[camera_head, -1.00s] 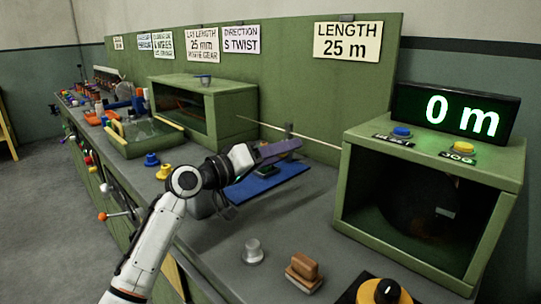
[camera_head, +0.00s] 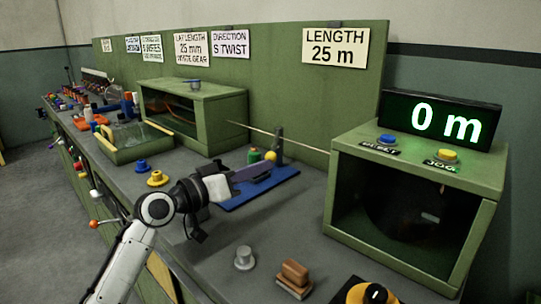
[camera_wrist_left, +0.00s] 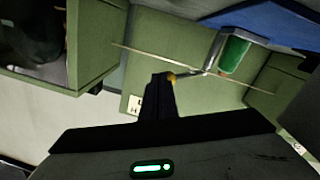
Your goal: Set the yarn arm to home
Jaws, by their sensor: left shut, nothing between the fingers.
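The yarn arm device sits on a blue base (camera_head: 258,190) on the bench, with a grey upright post (camera_head: 279,142), a yellow ball (camera_head: 270,156) and a green cylinder (camera_head: 254,155). In the left wrist view the green cylinder (camera_wrist_left: 235,54) and the grey post hang near the blue base, and the yellow ball (camera_wrist_left: 172,77) shows right at my fingertips. My left gripper (camera_head: 266,169) is shut and empty, just in front of the ball; I cannot tell if they touch. My fingers hide part of the base. My right gripper is out of view.
A green housing (camera_head: 340,205) with blue and yellow buttons and a "0 m" display (camera_head: 443,122) stands right. A thin rod (camera_head: 290,143) runs behind the post.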

